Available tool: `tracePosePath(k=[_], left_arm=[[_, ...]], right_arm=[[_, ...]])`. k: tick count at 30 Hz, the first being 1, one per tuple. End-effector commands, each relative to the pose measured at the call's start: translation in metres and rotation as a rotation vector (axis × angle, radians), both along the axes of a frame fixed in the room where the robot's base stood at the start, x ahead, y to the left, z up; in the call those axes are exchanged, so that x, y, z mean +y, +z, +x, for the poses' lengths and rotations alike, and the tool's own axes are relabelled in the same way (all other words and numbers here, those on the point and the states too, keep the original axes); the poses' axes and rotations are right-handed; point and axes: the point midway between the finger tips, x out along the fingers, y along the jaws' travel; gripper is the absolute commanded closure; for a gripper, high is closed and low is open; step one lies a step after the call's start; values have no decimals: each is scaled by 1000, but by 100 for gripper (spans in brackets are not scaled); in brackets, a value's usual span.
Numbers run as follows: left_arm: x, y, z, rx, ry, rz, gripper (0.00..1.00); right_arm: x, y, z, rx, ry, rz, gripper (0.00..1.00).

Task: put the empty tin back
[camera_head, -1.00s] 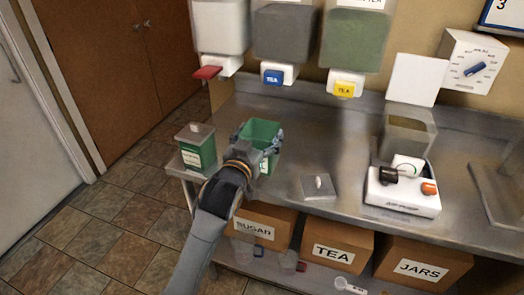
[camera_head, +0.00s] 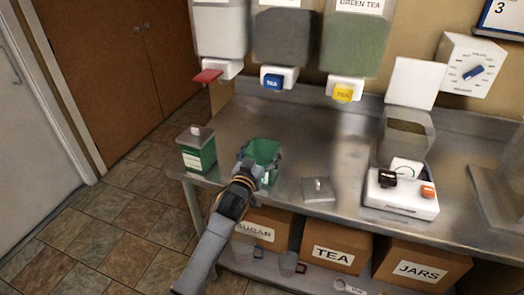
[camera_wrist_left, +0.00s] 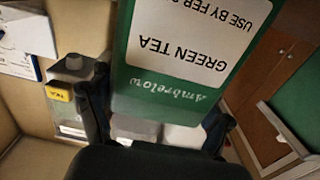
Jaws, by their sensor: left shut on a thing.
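My left gripper (camera_head: 258,166) is shut on an open green tin (camera_head: 264,151) over the left part of the steel counter. The tin has no lid on and its green inside shows from above. In the left wrist view the tin (camera_wrist_left: 165,85) fills the middle, with a white label reading GREEN TEA upside down. I cannot tell whether its base touches the counter. A grey square lid with a knob (camera_head: 318,189) lies on the counter to the right of the tin. My right gripper is not in view.
A second green tin with its lid on (camera_head: 197,149) stands at the counter's left corner. Dispensers hang above, including one with a yellow tag (camera_head: 343,93). A white device (camera_head: 400,195) stands at right. Boxes marked SUGAR, TEA (camera_head: 335,247) and JARS sit below.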

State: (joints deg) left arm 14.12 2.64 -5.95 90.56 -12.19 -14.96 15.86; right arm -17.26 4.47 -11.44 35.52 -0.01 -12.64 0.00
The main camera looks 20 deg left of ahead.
Motion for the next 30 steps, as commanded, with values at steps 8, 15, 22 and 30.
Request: tracePosePath(k=[8, 15, 22, 30], left_arm=[[0, -2, 0, 0, 0, 0, 0], [0, -2, 0, 0, 0, 0, 0], [0, 0, -4, 0, 0, 0, 0], [2, -2, -50, 1, 0, -1, 0]], right_arm=[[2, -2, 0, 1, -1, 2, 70], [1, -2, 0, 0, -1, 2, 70], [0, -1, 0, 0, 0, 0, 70], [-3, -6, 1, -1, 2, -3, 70]])
